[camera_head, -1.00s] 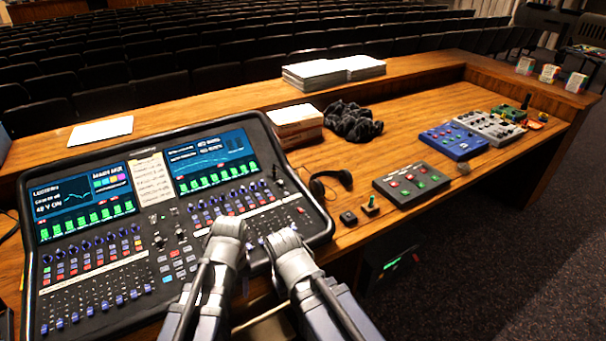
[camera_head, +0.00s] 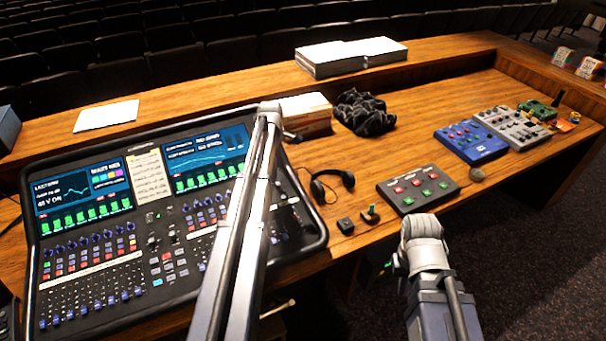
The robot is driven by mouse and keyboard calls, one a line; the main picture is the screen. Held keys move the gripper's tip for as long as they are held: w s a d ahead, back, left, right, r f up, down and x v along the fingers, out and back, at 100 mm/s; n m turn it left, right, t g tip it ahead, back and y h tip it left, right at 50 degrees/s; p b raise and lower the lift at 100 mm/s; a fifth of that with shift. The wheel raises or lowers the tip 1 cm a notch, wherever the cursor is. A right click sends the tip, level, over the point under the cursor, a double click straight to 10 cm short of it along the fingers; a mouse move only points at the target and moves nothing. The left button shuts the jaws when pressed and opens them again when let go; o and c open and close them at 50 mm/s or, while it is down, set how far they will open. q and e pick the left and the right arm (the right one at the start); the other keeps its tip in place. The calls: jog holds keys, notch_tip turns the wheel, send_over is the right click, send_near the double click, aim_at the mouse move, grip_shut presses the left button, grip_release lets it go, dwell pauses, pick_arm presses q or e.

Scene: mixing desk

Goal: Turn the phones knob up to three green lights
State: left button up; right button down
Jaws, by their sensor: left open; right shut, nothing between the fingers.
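The phones knob cannot be made out. A small green light (camera_head: 387,267) shows below the desk's front edge, beside my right arm; its unit is mostly hidden. My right gripper (camera_head: 394,266) is beside this light, shut and empty, its fingertips mostly hidden by my own arm. My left arm crosses over the right half of the mixing desk (camera_head: 150,322). My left gripper (camera_head: 289,136) is near the arm's far end, by the paper stack; it is open, with its fingers largely hidden.
Black headphones (camera_head: 322,190), a small black box (camera_head: 345,225) and a joystick-like switch (camera_head: 371,214) lie right of the mixer. A grey button box (camera_head: 418,188), a blue pedal (camera_head: 470,142), a paper stack (camera_head: 306,112) and a dark cloth (camera_head: 364,113) stand behind.

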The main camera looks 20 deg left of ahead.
aim_at(278, 184)
pick_arm(q)
jog(key=shift+w, duration=0.1)
jog(key=shift+f, duration=0.15)
notch_tip(278, 184, down, 8)
jog(key=b, duration=0.8)
jog(key=shift+r, duration=0.25)
jog(key=shift+c, duration=0.2)
grip_shut()
